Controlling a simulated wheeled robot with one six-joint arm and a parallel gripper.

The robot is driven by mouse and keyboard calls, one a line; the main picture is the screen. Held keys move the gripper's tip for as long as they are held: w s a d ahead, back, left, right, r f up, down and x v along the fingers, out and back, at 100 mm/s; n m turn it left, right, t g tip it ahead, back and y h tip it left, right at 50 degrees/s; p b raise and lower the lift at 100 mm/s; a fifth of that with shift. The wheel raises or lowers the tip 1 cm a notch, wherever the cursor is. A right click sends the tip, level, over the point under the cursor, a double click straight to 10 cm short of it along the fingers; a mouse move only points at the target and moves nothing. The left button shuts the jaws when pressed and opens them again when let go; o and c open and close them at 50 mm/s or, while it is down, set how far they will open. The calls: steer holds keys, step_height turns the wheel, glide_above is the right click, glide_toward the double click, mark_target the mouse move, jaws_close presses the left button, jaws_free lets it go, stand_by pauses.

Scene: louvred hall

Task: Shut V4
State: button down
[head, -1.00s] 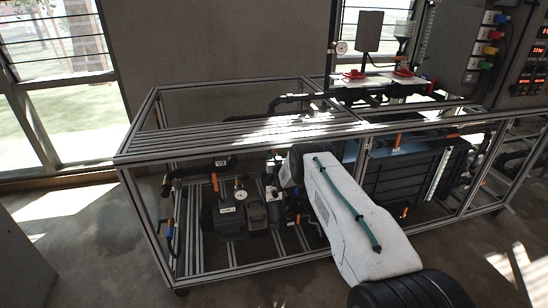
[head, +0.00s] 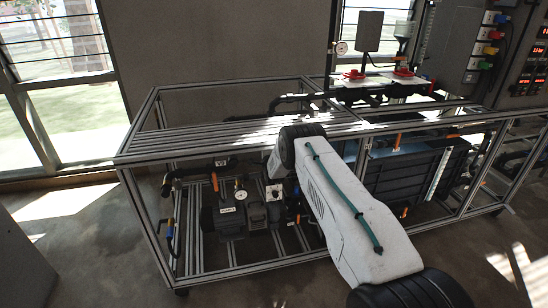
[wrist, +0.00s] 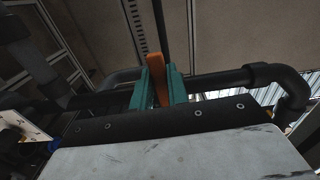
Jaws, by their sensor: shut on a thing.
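In the wrist view an orange valve lever (wrist: 157,92) stands between the two teal fingers of my gripper (wrist: 160,76). The fingers are shut on it, and its top leans a little left. Dark pipe runs to both sides behind the fingers. No V4 label can be read, so I cannot tell from the pictures whether this lever is V4. In the head view my white arm reaches into the pipe frame (head: 225,147) and hides my gripper and the held lever. Another orange lever (head: 214,182) stands upright at the left of the frame.
A pressure gauge (head: 241,195) and a dark pump (head: 230,219) sit low in the frame. A dark tank (head: 400,178) stands right of my arm. Frame bars surround the arm. A thick pipe elbow (wrist: 290,90) is right of the fingers. Floor at the front left is clear.

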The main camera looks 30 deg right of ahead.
steer(key=c, duration=1.3)
jaws_free()
steer(key=shift+d, duration=0.15)
steer(key=v, duration=0.7)
steer(key=shift+r, duration=0.1)
